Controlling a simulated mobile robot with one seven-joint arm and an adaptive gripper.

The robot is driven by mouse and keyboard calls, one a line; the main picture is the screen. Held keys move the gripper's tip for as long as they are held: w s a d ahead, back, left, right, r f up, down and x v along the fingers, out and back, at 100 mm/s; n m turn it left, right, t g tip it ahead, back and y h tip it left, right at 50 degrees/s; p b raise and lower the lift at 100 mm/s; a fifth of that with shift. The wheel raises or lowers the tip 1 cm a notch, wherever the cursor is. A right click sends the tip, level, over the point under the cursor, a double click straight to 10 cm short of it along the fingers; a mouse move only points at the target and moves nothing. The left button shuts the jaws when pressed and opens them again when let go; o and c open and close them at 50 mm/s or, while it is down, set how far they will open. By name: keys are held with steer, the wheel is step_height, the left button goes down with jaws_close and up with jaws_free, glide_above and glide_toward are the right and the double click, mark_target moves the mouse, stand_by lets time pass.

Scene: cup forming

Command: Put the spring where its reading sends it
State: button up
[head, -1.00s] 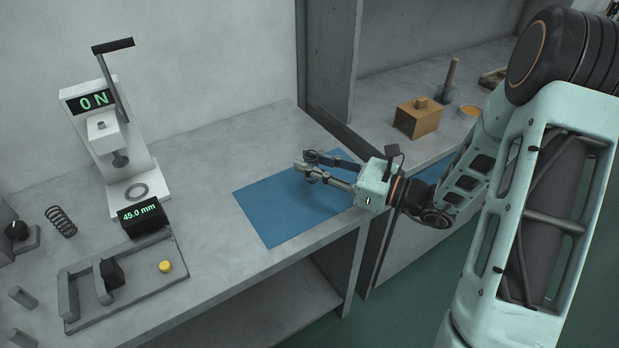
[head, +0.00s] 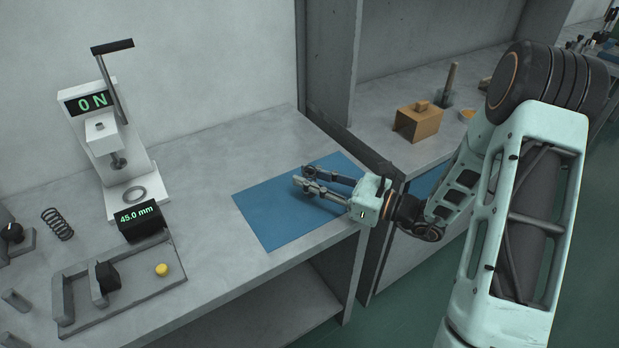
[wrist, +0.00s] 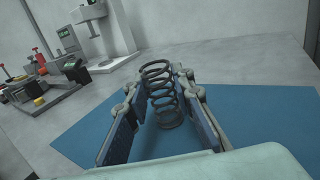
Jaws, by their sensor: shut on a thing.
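A dark coil spring (wrist: 159,93) stands roughly upright between the fingers of my gripper (wrist: 160,100) in the wrist view, and the fingers are shut on it. In the head view my gripper (head: 305,182) is low over the blue mat (head: 267,228); the held spring is hard to make out there. A second dark spring (head: 58,223) is on the bench at the left. The white force tester (head: 120,165) shows 0 N on its display (head: 92,102). A black readout (head: 139,218) beside the grey gauge plate (head: 135,290) shows 45.0 mm.
A yellow button (head: 161,270) is on the gauge plate. A brown box (head: 418,121) with a knob stands on the shelf at the right. The bench between the tester and the mat is clear.

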steer(key=shift+s+f, duration=0.2)
steer(key=shift+f, duration=0.5)
steer(key=o, duration=1)
steer(key=shift+f, duration=0.1)
steer(key=shift+r, duration=0.4)
steer(key=shift+d+p, duration=0.35)
steer(key=v, duration=0.7)
steer(key=r+p+v, duration=0.1)
steer(key=v, duration=0.3)
steer(key=shift+d, duration=0.1)
